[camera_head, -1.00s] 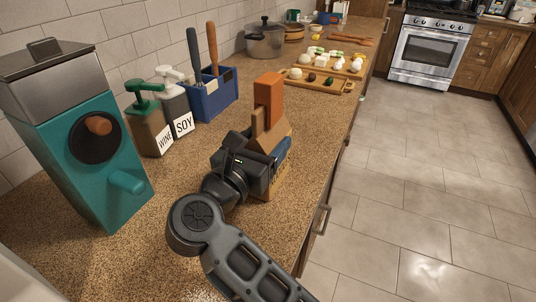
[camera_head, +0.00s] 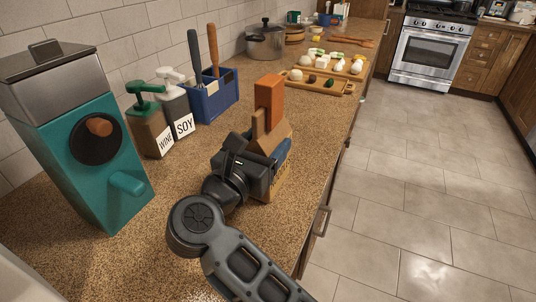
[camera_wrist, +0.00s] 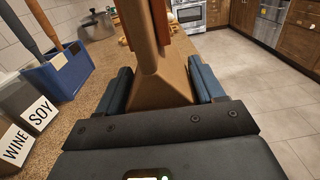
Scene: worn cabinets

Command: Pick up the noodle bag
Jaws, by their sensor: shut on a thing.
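The noodle bag (camera_head: 272,140) is a tan paper-like bag with a narrow folded top and a blue and yellow label low on its side. It stands upright on or just above the speckled counter; I cannot tell if its base touches. My gripper (camera_head: 264,163) is shut on the bag from the near side, with a finger on each side of it. In the wrist view the bag (camera_wrist: 163,80) fills the space between the dark blue fingers (camera_wrist: 162,90). The gripper hides much of its lower part.
An orange block (camera_head: 269,93) rises right behind the bag. A teal machine (camera_head: 80,160), wine bottle (camera_head: 149,125), soy bottle (camera_head: 174,100) and blue utensil holder (camera_head: 214,97) stand left. Food boards (camera_head: 318,85) and a pot (camera_head: 265,42) are farther back. The counter's right edge is close.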

